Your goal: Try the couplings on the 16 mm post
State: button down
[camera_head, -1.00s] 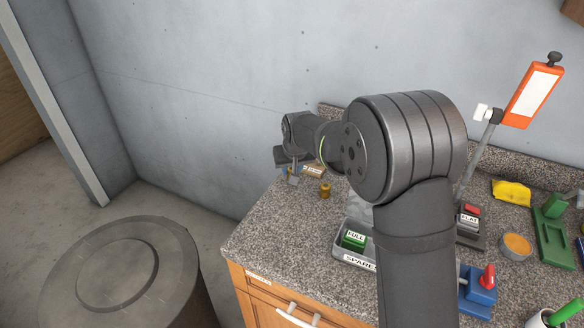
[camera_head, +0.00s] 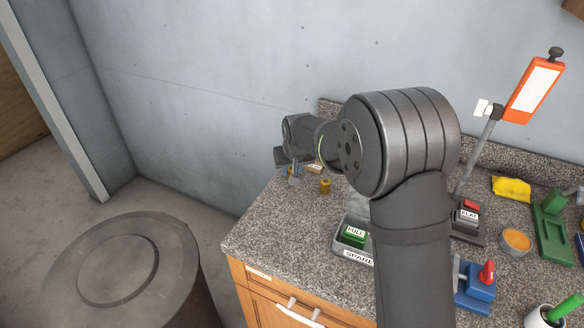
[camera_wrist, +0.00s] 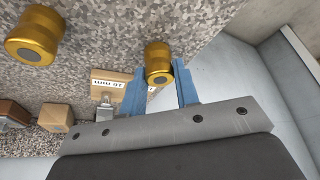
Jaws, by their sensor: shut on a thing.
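In the wrist view my gripper (camera_wrist: 158,85) has its blue fingers shut on a gold coupling (camera_wrist: 158,60), one finger on each side. A second gold coupling (camera_wrist: 35,36) stands apart at the upper left; a gold coupling also stands on the counter in the head view (camera_head: 325,186), right of my gripper (camera_head: 294,172). A wooden piece with an upside-down "16 mm" label (camera_wrist: 106,82) lies beside and partly behind the left finger. The 16 mm post itself is not clearly visible, and I cannot tell whether the held coupling is around it.
A wooden block (camera_wrist: 55,118) and a grey metal piece (camera_wrist: 104,111) are left of the fingers. On the granite counter (camera_head: 270,235) stand a spares tray (camera_head: 352,255) with a green block (camera_head: 354,236), a blue device (camera_head: 474,287) and an orange-framed panel (camera_head: 534,90). The counter's front left is clear.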

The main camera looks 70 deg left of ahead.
jog(key=c, duration=1)
grip_release()
jog(key=shift+f, duration=0.1)
jog(key=v, duration=1.7)
jog(key=shift+s+d, duration=0.1)
jog(key=shift+d, duration=0.05)
grip_shut()
